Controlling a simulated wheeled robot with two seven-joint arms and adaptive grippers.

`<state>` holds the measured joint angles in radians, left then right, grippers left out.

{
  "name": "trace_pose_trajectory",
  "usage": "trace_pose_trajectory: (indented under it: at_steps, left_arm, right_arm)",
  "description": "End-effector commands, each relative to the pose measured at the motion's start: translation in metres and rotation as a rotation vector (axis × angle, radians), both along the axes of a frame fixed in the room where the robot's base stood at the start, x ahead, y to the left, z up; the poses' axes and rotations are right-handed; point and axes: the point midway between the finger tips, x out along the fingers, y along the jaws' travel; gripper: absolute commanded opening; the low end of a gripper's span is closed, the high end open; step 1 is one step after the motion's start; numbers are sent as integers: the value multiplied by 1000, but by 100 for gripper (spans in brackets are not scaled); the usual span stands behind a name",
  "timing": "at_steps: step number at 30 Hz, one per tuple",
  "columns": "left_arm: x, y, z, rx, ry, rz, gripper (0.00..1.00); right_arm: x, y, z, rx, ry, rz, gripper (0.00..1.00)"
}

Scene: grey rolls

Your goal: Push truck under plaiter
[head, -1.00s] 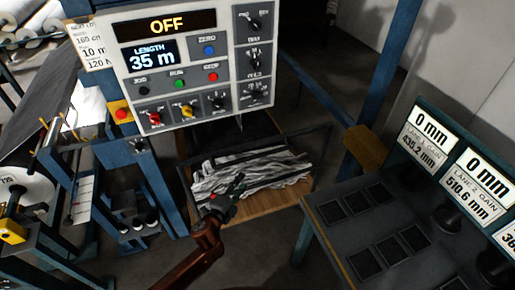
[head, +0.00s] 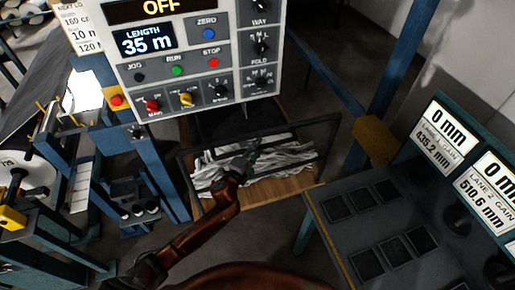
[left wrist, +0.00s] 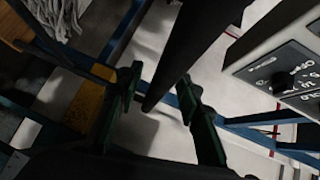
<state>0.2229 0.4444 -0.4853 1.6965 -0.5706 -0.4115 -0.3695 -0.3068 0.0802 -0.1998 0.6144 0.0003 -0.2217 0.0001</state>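The truck has a wooden deck (head: 285,189) and a dark upright frame (head: 327,150). Folded striped white-grey cloth (head: 215,175) lies on it. It stands on the floor below the control panel (head: 195,60). I cannot clearly tell which part is the plaiter. My left gripper (head: 252,156) is at the truck's near side, over the cloth in the head view. In the left wrist view its two dark green fingers (left wrist: 159,88) are apart, with a dark bar (left wrist: 185,55) between or just beyond them. I cannot tell whether they touch it. My right gripper is not in view.
The panel reads OFF and 35 m. A dark console with displays (head: 440,132) and flat buttons stands at the right. Blue machine posts (head: 165,175) and a roll stand at the left. A yellow block (head: 374,140) is right of the truck. Some floor is bare.

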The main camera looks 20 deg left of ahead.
Motion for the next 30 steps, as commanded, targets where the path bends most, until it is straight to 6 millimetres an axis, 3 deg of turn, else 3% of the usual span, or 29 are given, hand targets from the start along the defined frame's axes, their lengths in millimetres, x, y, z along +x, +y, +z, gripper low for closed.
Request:
trace_pose_trajectory:
  at_steps: [3, 7, 23, 30]
  left_arm:
    - [3, -1, 0, 0, -1, -1, 33]
    - [2, -1, 0, 0, -1, -1, 33]
    - [2, -1, 0, 0, 0, 0, 0]
    - [2, -1, 0, 0, 0, 0, 0]
  right_arm:
    - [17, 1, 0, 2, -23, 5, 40]
    - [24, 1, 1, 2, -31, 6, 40]
    - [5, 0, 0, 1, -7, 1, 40]
    - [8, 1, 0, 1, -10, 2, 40]
